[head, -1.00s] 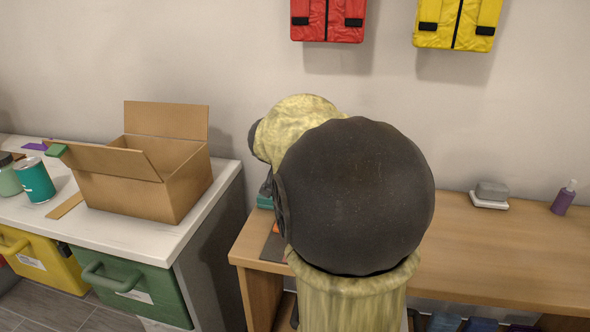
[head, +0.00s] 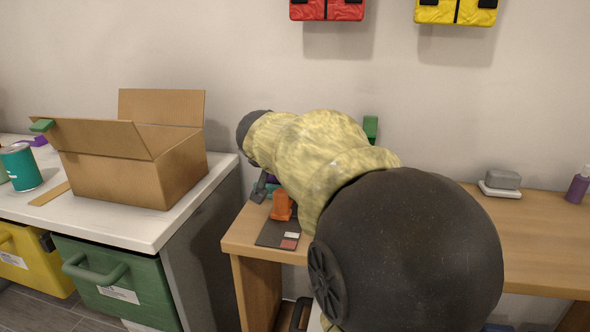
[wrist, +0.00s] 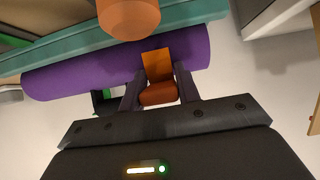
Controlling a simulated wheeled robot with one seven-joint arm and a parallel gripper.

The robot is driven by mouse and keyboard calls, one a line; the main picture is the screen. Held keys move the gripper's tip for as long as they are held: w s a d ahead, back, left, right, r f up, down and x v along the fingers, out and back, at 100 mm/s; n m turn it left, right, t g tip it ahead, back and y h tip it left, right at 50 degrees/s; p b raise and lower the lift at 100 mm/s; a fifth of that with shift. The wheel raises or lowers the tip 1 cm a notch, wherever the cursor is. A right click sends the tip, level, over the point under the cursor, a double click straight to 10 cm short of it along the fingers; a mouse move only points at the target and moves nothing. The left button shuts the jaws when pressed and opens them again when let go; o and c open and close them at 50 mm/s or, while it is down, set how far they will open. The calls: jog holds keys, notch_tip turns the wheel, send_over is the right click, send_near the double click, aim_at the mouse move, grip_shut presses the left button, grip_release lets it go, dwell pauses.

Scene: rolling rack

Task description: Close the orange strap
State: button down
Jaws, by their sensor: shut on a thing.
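In the wrist view the orange strap (wrist: 158,66) lies against a long purple roll (wrist: 110,72). My gripper (wrist: 160,86) has one dark finger on each side of the strap's lower end and is shut on it. Whether the strap's other end is fastened cannot be seen. In the head view my arm covers most of the work spot, and the strap cannot be made out for sure.
A teal bar (wrist: 60,60) runs behind the roll, and a rounded orange object (wrist: 128,14) stands close above it. An orange upright object (head: 282,206) is on a dark mat (head: 275,236) at the desk's left end. A cardboard box (head: 125,180) stands on the left counter.

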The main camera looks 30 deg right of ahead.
jog(key=shift+s+a+f+b, duration=0.15)
jog(key=shift+a+f+b, duration=0.05)
jog(key=shift+f+b, duration=0.2)
jog(key=shift+s+a+f+b, duration=0.15)
jog(key=shift+f+b, duration=0.1)
jog(key=shift+f, duration=0.25)
jog(key=c, duration=1)
grip_release()
jog(key=shift+r, duration=0.1)
jog(key=shift+r, duration=0.15)
